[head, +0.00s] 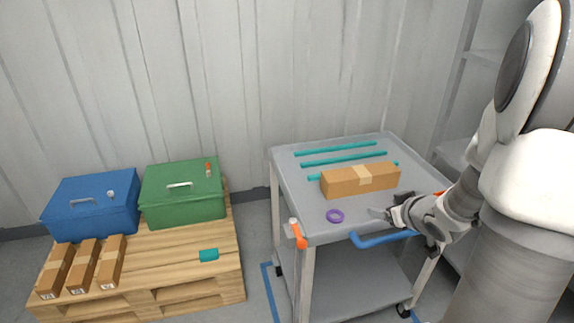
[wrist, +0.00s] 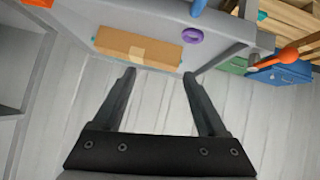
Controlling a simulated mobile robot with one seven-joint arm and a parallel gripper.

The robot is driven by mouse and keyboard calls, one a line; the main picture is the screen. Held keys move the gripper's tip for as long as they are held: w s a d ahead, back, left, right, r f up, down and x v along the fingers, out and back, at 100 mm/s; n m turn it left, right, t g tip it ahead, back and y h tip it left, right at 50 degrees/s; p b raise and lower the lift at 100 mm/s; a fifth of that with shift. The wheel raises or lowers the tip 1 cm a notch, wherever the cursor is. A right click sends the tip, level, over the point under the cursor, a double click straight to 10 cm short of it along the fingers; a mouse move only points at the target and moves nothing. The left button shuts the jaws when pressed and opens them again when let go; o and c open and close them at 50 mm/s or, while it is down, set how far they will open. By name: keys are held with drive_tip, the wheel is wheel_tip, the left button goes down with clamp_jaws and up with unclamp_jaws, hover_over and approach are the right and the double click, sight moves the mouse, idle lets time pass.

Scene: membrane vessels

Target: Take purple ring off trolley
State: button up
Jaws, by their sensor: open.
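The purple ring (head: 335,216) lies flat on the top of the grey trolley (head: 300,184), near its front left part. It also shows in the wrist view (wrist: 192,36), beyond the right fingertip and apart from it. My gripper (head: 380,213) is just right of the ring in the head view. In the wrist view my gripper (wrist: 158,74) has its two fingers spread wide with nothing between them.
A cardboard box (head: 360,180) lies on the trolley behind the ring, with several teal rods (head: 343,159) behind it. A blue handle (head: 380,239) and an orange lever (head: 298,235) are at the trolley's front. A pallet (head: 180,250) with blue (head: 92,205) and green (head: 183,192) boxes stands left.

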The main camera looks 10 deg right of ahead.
wheel_tip(320, 180, down, 6)
drive_tip(key=s+a+n+t+y+b, duration=0.1)
drive_tip(key=s+y, duration=0.1)
drive_tip(key=y, duration=0.1)
drive_tip(key=y+b, duration=0.1)
drive_tip(key=b, duration=0.3)
approach(332, 213)
drive_tip(key=shift+w+f, duration=0.1)
drive_tip(key=shift+f, duration=0.2)
drive_tip(key=b+x, duration=0.2)
drive_tip(key=x, duration=0.2)
drive_tip(key=shift+f, duration=0.15)
drive_tip(key=shift+w+a+f, duration=0.15)
drive_tip(key=shift+w, duration=0.3)
drive_tip(key=c, duration=1)
